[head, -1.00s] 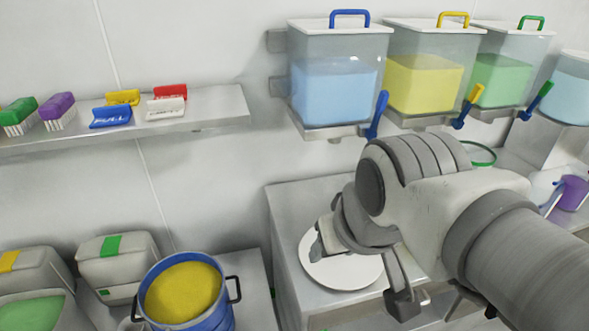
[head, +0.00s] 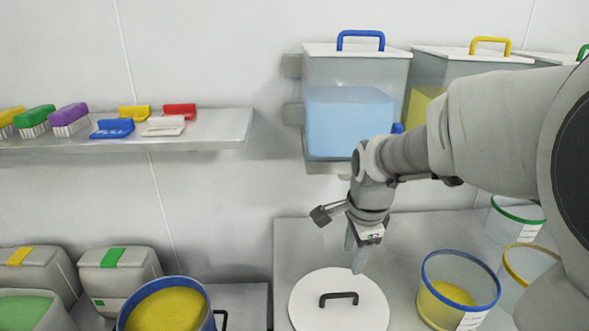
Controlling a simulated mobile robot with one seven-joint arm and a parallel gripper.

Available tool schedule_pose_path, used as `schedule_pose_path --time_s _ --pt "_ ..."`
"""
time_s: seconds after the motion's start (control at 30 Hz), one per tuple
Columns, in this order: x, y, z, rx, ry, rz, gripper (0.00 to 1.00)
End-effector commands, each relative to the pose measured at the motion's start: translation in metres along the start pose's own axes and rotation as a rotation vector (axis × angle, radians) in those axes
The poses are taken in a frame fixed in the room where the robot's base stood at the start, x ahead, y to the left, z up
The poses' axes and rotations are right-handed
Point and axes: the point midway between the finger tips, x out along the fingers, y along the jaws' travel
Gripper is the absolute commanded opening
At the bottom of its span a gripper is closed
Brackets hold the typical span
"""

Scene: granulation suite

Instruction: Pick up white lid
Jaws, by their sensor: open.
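The white lid (head: 310,300) is a round disc with a dark arched handle (head: 338,297). It lies flat on the grey metal counter at the lower middle of the head view, and its whole top shows except near the bottom edge. My gripper (head: 354,253) is above and slightly behind the lid, pointing down. Its fingers are open, with nothing between them, and they appear apart from the handle.
A bucket with blue rim (head: 459,283) and yellow powder stands right of the lid, near a yellow-rimmed container (head: 526,262) and a green-rimmed one (head: 515,217). A blue pot (head: 170,303) is at lower left. A blue-filled hopper (head: 349,110) hangs above my gripper.

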Motion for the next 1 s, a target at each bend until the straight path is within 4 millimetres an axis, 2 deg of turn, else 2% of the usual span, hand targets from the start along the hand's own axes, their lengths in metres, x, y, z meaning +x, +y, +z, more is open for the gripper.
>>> schedule_pose_path --time_s 0.03,0.27,0.7,1.0 --pt "0.01 -0.003 0.0 0.043 0.002 0.011 0.52" --pt "0.035 -0.007 -0.002 0.127 0.007 0.026 0.52" --pt "0.126 -0.005 -0.002 0.125 0.007 0.026 0.52" --pt "0.149 -0.005 0.0 0.123 0.006 0.024 0.52"
